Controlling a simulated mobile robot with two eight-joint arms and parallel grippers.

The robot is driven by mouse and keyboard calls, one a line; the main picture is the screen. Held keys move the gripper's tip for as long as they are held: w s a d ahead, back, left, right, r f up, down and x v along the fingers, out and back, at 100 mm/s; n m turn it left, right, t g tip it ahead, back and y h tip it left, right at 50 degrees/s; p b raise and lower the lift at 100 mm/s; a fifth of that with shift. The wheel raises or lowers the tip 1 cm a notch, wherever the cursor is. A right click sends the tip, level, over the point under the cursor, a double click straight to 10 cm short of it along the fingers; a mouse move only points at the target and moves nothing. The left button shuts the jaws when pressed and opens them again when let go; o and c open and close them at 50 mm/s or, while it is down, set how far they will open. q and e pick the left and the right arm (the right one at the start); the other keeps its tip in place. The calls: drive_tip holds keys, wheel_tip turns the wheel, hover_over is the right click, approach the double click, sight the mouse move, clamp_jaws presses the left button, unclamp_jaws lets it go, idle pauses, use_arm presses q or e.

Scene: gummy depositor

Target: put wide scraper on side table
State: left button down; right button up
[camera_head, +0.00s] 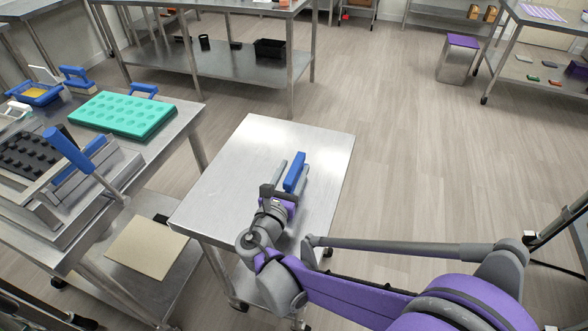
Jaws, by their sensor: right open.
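The wide scraper (295,171), with a long blue handle, is at the middle of the bare metal side table (235,165). My right gripper (287,181) is over the table with its fingers apart, pointing toward the far edge. The blue handle lies between or right beside the fingers; I cannot tell if they touch it. The scraper's lower part is mostly hidden by the gripper, and it looks to be resting on the tabletop. My left gripper is out of view.
At left, a worktable holds a green mould tray (122,115), a depositor with a blue lever (66,147), and other blue-handled tools (76,77). A beige board (147,246) lies on a lower shelf. The side table is clear around the scraper. Open floor lies to the right.

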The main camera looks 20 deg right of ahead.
drive_tip(key=v, duration=1.1)
drive_tip(key=shift+s+p, duration=0.1)
drive_tip(key=shift+p, duration=0.2)
drive_tip(key=shift+a+f, duration=0.1)
